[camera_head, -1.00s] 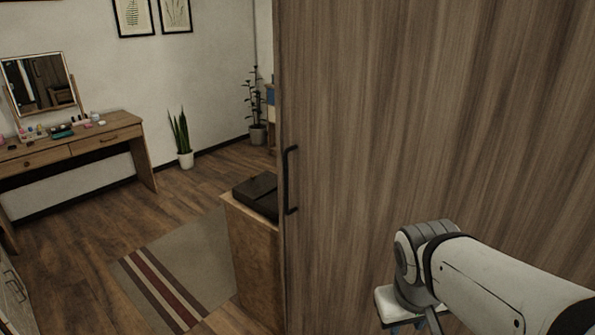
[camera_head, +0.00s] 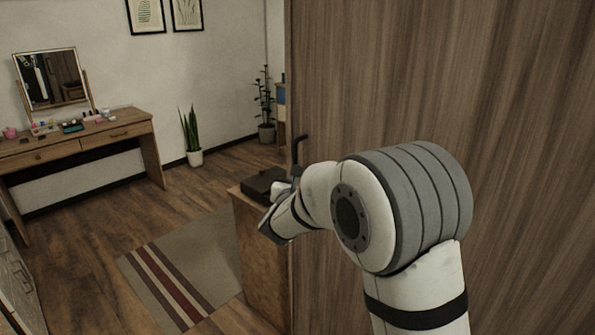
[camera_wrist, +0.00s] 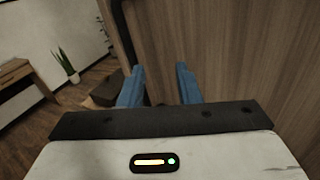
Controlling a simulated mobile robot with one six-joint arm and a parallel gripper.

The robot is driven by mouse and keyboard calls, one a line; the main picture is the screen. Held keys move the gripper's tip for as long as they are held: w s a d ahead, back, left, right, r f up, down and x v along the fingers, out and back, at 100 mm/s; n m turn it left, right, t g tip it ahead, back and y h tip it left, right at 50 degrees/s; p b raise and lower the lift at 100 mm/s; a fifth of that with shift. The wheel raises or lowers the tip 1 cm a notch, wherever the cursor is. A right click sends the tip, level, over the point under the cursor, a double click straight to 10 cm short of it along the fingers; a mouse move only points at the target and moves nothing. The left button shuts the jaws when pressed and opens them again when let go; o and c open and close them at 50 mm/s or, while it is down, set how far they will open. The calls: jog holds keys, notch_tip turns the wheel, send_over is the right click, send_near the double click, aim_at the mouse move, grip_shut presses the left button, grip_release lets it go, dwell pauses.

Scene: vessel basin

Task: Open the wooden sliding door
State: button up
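The wooden sliding door (camera_head: 430,80) is a tall brown grained panel filling the right of the head view. Its left edge borders an opening into the room. The top of its black handle (camera_head: 299,141) shows near that edge; my arm hides the rest. The door also fills the right of the wrist view (camera_wrist: 240,60). My gripper (camera_wrist: 160,68) has two blue fingers apart, pointing at the door near its left edge. A dark strip shows near the left finger; I cannot tell whether it is the handle or whether anything touches it. The fingers are hidden in the head view.
A wooden cabinet (camera_head: 262,270) with a dark box (camera_head: 265,183) on it stands just left of the door edge. Beyond lie a striped rug (camera_head: 190,255), a dressing table with a mirror (camera_head: 75,145) and potted plants (camera_head: 193,140). The floor between them is clear.

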jog(key=w+a+n+y+p, duration=0.1)
jog(key=w+a+n, duration=0.1)
jog(key=w, duration=0.6)
jog(key=shift+w+a+f+t+y, duration=0.2)
jog(key=shift+a+f+t+y, duration=0.1)
jog(key=shift+a, duration=0.05)
jog(key=shift+c, duration=0.3)
grip_shut()
